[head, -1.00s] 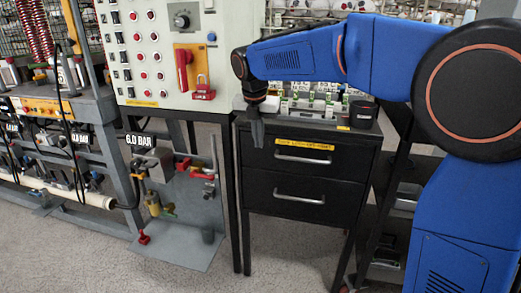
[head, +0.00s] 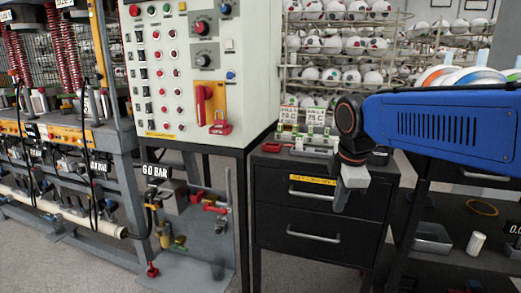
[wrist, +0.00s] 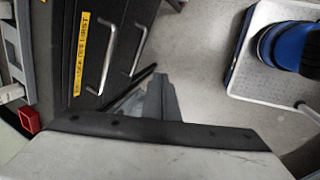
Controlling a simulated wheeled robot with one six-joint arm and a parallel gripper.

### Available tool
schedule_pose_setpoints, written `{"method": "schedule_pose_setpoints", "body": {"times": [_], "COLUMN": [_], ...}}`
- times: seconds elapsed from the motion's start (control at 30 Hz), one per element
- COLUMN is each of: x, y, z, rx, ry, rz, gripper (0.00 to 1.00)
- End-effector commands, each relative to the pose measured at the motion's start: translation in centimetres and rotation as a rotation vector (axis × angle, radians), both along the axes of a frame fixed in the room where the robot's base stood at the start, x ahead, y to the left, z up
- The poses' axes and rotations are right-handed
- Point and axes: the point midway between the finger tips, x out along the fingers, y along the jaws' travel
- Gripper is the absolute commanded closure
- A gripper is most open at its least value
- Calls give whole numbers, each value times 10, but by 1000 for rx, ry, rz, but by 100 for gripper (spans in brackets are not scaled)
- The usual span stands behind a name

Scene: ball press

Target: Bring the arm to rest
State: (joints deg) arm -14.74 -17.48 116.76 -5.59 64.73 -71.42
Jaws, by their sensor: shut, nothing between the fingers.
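My blue arm (head: 440,120) reaches in from the right in the head view, its blue link roughly level. My gripper (head: 341,200) hangs from the dark wrist, pointing down in front of the black drawer cabinet (head: 275,222). Its grey fingers are closed together and hold nothing. In the wrist view the gripper (wrist: 163,98) shows as a closed grey wedge over the floor, apart from the drawers.
A control cabinet (head: 245,75) with buttons and a red padlock (head: 220,128) stands left of the drawers. Racks of balls (head: 345,45) stand behind. A shelf (head: 470,262) with a tray and cup is at right. Floor (wrist: 205,70) is clear below the gripper.

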Motion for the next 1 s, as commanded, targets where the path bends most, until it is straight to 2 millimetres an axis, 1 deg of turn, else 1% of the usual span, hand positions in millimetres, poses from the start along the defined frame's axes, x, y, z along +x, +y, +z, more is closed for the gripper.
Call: {"method": "schedule_pose_setpoints", "body": {"times": [0.03, 0.1, 0.17, 0.3, 0.5, 0.6, 0.7, 0.8, 0.9, 1.0], "x": [-15, -35, -51, -90, -143, -165, -183, -194, -199, -201], "y": [-11, -23, -32, -51, -72, -79, -84, -86, -87, -88], "z": [-4, -12, -19, -38, -73, -90, -106, -116, -122, -123], "rx": [29, 75, 116, 211, 354, 423, 477, 516, 537, 543], "ry": [-9, -21, -31, -52, -80, -92, -99, -105, -107, -107], "rz": [-88, -220, -334, -599, -974, -1144, -1280, -1372, -1421, -1438], "gripper": [100, 100, 100, 100, 100, 100, 100, 100, 100, 100]}}
